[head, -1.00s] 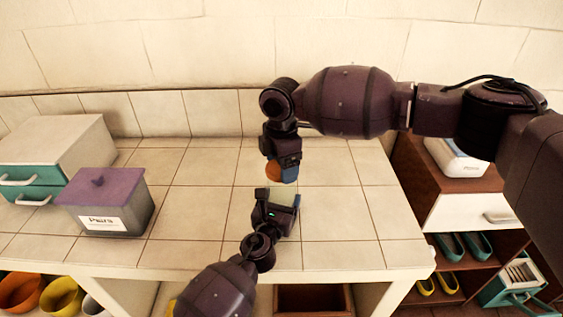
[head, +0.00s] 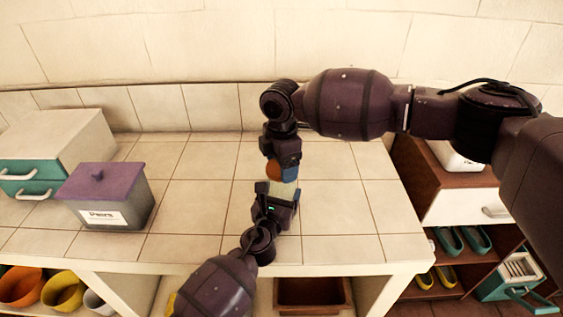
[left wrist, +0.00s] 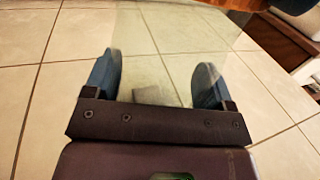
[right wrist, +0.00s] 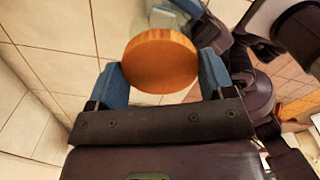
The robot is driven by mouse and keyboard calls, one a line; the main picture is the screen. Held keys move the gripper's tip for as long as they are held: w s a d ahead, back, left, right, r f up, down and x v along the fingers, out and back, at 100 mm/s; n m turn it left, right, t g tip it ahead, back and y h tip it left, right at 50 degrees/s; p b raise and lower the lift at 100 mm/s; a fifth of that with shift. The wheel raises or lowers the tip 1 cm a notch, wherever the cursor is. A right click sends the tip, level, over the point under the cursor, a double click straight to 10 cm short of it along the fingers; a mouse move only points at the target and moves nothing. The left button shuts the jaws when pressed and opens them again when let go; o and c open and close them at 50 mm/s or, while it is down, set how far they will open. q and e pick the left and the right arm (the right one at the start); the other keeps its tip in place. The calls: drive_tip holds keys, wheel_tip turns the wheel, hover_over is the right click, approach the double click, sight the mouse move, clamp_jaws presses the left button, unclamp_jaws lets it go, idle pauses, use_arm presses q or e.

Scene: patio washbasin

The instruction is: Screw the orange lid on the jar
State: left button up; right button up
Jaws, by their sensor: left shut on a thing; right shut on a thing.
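The orange lid (head: 274,171) is held between the blue fingers of my right gripper (head: 281,171), which reaches in from above. In the right wrist view the round lid (right wrist: 160,60) sits between both fingers, its flat face showing. The clear, pale greenish jar (head: 284,187) is between the fingers of my left gripper (head: 277,191), just below the lid in the head view. The jar also shows see-through in the left wrist view (left wrist: 165,55), with an orange edge of the lid (left wrist: 241,4) at the top. I cannot tell whether lid and jar touch.
A grey box with a purple lid and a label (head: 106,197) stands left on the tiled counter (head: 200,195). A drawer unit (head: 55,145) is behind it. A shelf with shoes (head: 470,245) stands right. The counter around my grippers is clear.

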drive_tip(key=shift+f, duration=0.5)
